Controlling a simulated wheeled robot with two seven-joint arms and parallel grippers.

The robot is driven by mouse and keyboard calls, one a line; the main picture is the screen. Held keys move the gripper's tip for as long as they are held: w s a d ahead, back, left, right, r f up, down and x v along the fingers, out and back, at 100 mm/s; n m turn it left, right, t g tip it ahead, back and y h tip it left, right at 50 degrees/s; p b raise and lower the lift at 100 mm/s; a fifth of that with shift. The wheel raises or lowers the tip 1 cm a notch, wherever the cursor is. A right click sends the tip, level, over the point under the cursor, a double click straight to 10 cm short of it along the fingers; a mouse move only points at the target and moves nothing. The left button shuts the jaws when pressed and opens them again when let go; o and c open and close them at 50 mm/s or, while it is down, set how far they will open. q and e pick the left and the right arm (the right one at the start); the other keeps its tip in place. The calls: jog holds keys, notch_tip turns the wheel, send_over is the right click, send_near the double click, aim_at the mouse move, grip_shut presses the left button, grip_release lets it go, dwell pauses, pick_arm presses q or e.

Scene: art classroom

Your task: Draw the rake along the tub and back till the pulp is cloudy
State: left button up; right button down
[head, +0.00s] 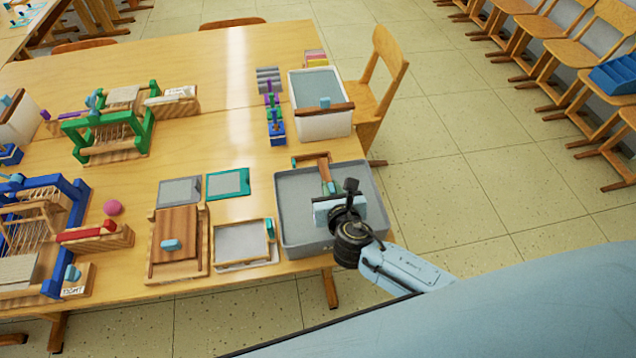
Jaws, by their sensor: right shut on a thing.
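The grey tub (284,238) stands at the near right corner of the table, with grey pulp (294,195) inside. The rake (325,175) has a wooden part and a green part, and it lies over the far half of the tub. My right gripper (333,205) is above the tub and shut on the rake; its body hides the fingertips and part of the rake. I cannot tell how cloudy the pulp is. My left gripper is out of view.
A second, white-walled tub (325,124) with a wooden bar stands behind. A framed screen (242,243) and a wooden press (177,242) lie left of the grey tub. Green (110,135) and blue looms stand further left. The floor on the right is clear up to the chairs.

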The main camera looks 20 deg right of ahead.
jog(key=s+d+p, duration=0.1)
jog(key=d, duration=1)
jog(key=shift+s+p, duration=0.15)
jog(key=shift+p, duration=0.15)
jog(key=c, duration=1.4)
grip_release()
jog(key=shift+d, duration=0.15)
jog(key=shift+c, duration=0.2)
jog(key=p+v, duration=0.1)
jog(key=v, duration=1.2)
jog(key=shift+s, duration=0.2)
